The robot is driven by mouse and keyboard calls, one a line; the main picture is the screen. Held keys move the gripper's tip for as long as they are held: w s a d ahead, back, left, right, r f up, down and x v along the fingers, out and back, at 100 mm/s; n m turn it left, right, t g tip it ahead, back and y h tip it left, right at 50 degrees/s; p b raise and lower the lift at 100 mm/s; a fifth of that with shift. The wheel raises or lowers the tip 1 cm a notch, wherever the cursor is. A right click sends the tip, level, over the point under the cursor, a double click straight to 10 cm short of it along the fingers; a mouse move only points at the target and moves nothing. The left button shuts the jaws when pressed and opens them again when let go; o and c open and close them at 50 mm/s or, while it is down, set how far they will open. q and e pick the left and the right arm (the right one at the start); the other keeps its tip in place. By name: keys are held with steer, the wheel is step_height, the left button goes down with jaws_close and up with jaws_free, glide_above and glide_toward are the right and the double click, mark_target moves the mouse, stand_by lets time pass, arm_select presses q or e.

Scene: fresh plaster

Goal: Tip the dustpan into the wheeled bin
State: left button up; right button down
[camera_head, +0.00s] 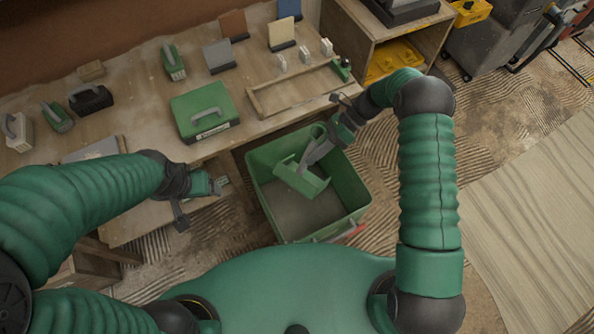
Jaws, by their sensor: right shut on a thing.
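The green dustpan (301,180) is in the mouth of the green bin (353,188), tilted with its pan low. Its grey handle rises to my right gripper (333,138), which is shut on it near the bin's far right rim. The bin stands on the floor in front of the bench. The part of its floor that shows looks bare and greyish. Its wheels are not clearly visible. My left gripper (197,203) is empty beside the bench's front edge, left of the bin, and its fingers look apart.
The wooden workbench (145,140) holds a green case (206,112), several trowels and floats, sample boards and a wooden frame (295,91).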

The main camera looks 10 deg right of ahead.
mark_target(313, 149)
step_height(313, 149, up, 3)
steer(key=t+h+p, duration=0.2)
steer(key=p, duration=0.2)
steer(key=n+t+h+p, duration=0.1)
steer(key=h+p, duration=0.1)
steer(key=p, duration=0.2)
steer(key=shift+s+a+r+t, duration=0.1)
steer(key=shift+r+t, duration=0.05)
steer(key=shift+t, duration=0.25)
steer(key=shift+t+h, duration=0.6)
steer(key=shift+t, duration=0.1)
arm_select(q)
steer(key=w+v, duration=0.2)
steer(key=v, duration=0.6)
steer(key=shift+s+r, duration=0.2)
steer(key=shift+r, duration=0.35)
steer(key=shift+w, duration=0.15)
arm_select(e)
steer(key=s+d+r+n+g+h, duration=0.2)
steer(key=d+r+n, duration=0.3)
steer(key=n, duration=0.5)
steer(key=s+d+r+n+g+h, duration=0.2)
steer(key=d+r+n, duration=0.3)
steer(key=r+n, duration=0.4)
steer(key=shift+s+n+g+h, duration=0.3)
steer(key=shift+s+n+g, duration=0.15)
steer(key=shift+g, duration=0.25)
steer(key=shift+a, duration=0.2)
